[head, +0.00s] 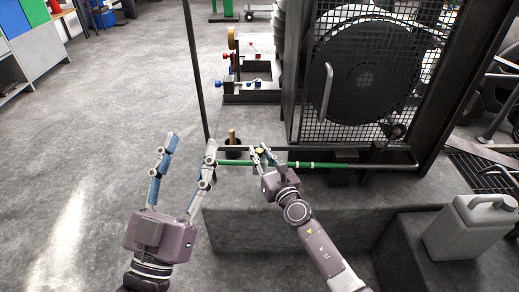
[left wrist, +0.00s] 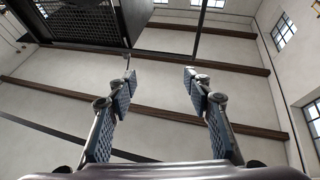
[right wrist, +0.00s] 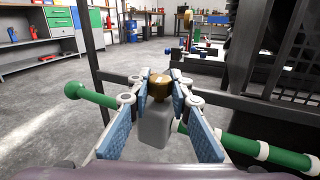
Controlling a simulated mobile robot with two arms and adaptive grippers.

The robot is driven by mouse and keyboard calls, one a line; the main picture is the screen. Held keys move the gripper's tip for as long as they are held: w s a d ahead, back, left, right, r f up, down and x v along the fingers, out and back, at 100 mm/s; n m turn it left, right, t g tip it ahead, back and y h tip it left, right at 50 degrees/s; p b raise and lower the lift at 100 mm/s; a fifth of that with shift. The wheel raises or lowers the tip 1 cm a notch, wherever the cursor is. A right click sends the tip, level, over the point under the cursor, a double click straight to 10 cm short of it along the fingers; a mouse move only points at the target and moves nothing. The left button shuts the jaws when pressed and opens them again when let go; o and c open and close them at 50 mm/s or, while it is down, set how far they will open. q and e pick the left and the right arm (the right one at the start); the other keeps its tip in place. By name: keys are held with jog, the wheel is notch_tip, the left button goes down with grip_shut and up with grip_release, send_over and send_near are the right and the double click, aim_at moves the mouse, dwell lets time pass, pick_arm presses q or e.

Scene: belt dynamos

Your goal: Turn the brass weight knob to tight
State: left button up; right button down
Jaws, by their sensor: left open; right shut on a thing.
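The brass weight knob (right wrist: 159,86) sits on top of a grey block (right wrist: 153,125) on the green bar (right wrist: 92,96). My right gripper (right wrist: 159,80) is shut on this knob, with a fingertip at each side. In the head view my right gripper (head: 262,153) is at the green bar (head: 330,165), and its fingers hide most of the knob. Any tight marking cannot be made out. My left gripper (head: 191,144) is open and empty to the left of the bar.
A black mesh guard (head: 370,70) over a large wheel stands behind the bar. A brass-topped post (head: 232,137) is just left of my right gripper. A pale jerrycan (head: 470,228) stands at the right.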

jog(key=shift+r+m+t+h+p, duration=0.2)
jog(key=shift+m+t+h+p, duration=0.1)
jog(key=shift+m+h+p, duration=0.8)
jog(key=shift+h+p, duration=0.1)
jog(key=shift+h, duration=0.3)
jog(key=shift+f, duration=0.1)
pick_arm(q)
notch_tip(320, 180, down, 14)
jog(key=w+a+g+y, duration=0.1)
jog(key=g+y, duration=0.1)
jog(key=g, duration=0.5)
jog(key=shift+w+a+r+y, duration=0.15)
jog(key=shift+w+a+y, duration=0.05)
jog(key=shift+w+y, duration=0.15)
pick_arm(e)
jog(key=c, duration=1.8)
grip_release()
jog(key=shift+o, duration=0.3)
jog(key=shift+f, duration=0.1)
